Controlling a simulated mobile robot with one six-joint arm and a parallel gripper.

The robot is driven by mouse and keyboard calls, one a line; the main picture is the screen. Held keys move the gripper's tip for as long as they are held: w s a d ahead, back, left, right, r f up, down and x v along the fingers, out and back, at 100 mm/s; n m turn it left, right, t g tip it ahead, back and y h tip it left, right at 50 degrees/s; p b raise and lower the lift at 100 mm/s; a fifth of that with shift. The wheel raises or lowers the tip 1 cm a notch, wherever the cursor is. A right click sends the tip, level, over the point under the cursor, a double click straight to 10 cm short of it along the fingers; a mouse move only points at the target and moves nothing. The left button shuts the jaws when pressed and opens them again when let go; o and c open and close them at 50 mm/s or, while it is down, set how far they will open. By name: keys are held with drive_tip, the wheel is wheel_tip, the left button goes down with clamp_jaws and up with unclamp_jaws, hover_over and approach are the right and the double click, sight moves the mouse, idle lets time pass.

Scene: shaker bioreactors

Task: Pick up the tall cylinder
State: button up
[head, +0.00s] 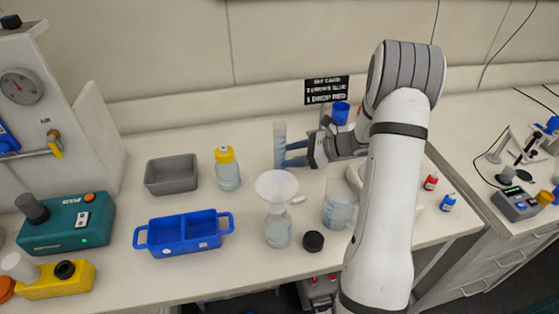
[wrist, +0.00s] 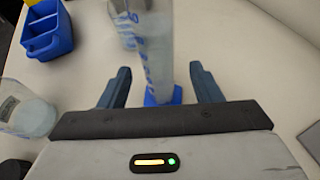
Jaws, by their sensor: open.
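The tall cylinder (head: 280,144) is a clear graduated cylinder standing upright toward the back of the bench, behind the funnel. In the wrist view the tall cylinder (wrist: 156,52) shows blue markings and a blue base (wrist: 163,95). My gripper (head: 291,154) reaches in from the right at the cylinder, with its blue fingers pointing left. In the wrist view my gripper (wrist: 160,82) is open, with one finger on each side of the cylinder's lower part. I cannot tell whether either finger touches it.
A bottle with a white funnel (head: 277,188) stands in front of the cylinder, with a beaker (head: 339,208) to its right. A yellow-capped bottle (head: 227,170), a grey bin (head: 171,175) and a blue two-part caddy (head: 184,234) are to the left. A dark sign (head: 327,90) is behind.

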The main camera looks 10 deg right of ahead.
sight(279, 157)
drive_tip(key=p+x, duration=0.1)
drive_tip(key=x, duration=0.3)
drive_tip(key=shift+a, duration=0.2)
drive_tip(key=shift+c, duration=0.2)
drive_tip(key=c, duration=1.1)
